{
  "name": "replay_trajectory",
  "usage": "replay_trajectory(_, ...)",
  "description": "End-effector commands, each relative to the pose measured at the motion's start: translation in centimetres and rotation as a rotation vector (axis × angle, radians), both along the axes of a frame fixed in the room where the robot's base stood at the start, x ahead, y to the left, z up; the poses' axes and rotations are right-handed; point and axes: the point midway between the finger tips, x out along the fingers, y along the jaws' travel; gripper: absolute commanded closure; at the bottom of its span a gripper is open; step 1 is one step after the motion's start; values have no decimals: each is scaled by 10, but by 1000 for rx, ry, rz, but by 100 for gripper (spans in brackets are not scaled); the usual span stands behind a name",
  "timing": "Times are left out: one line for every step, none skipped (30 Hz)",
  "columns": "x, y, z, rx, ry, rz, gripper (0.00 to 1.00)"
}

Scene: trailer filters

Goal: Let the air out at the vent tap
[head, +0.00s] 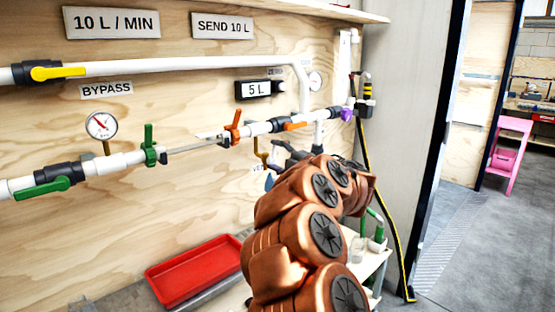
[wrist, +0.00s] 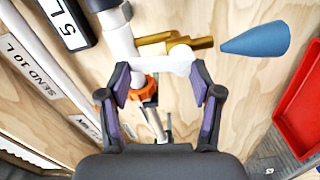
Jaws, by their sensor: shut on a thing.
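The brass vent tap (wrist: 178,43) is on the white pipe (wrist: 122,38) in the wrist view. In the head view the brass tap (head: 262,152) hangs under the pipe, partly hidden by my arm. A white bar-shaped piece (wrist: 168,62), seemingly the tap's handle, lies across beside the brass body. My gripper (wrist: 162,70) has one fingertip at each end of this white piece and is shut on it. A blue cone (wrist: 255,38) is beyond the tap's outlet end; it also shows below the tap in the head view (head: 268,182).
A green valve (head: 149,147), an orange valve (head: 234,128) and a gauge (head: 101,125) sit along the lower pipe. The yellow-handled bypass (head: 58,72) is above. A red tray (head: 194,268) lies below. Open floor (head: 455,235) is at the right.

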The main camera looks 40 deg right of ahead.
Motion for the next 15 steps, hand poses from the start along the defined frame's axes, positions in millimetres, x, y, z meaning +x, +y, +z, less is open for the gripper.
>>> replay_trajectory(1, 1, 1, -5, -1, 3, 70)
replay_trajectory(1, 1, 1, -6, -1, 2, 70)
replay_trajectory(1, 1, 1, -7, -1, 3, 70)
replay_trajectory(1, 1, 1, -8, -1, 2, 70)
replay_trajectory(1, 1, 1, -8, -1, 3, 70)
replay_trajectory(1, 1, 1, -8, -1, 3, 70)
replay_trajectory(1, 1, 1, -8, -1, 3, 70)
replay_trajectory(1, 1, 1, -7, -1, 3, 70)
replay_trajectory(1, 1, 1, -7, -1, 3, 70)
replay_trajectory(1, 1, 1, -7, -1, 3, 70)
replay_trajectory(1, 1, 1, -7, -1, 3, 70)
replay_trajectory(1, 1, 1, -7, -1, 3, 70)
replay_trajectory(1, 1, 1, -7, -1, 3, 35)
replay_trajectory(1, 1, 1, -7, -1, 3, 31)
replay_trajectory(0, 1, 1, -7, -1, 2, 27)
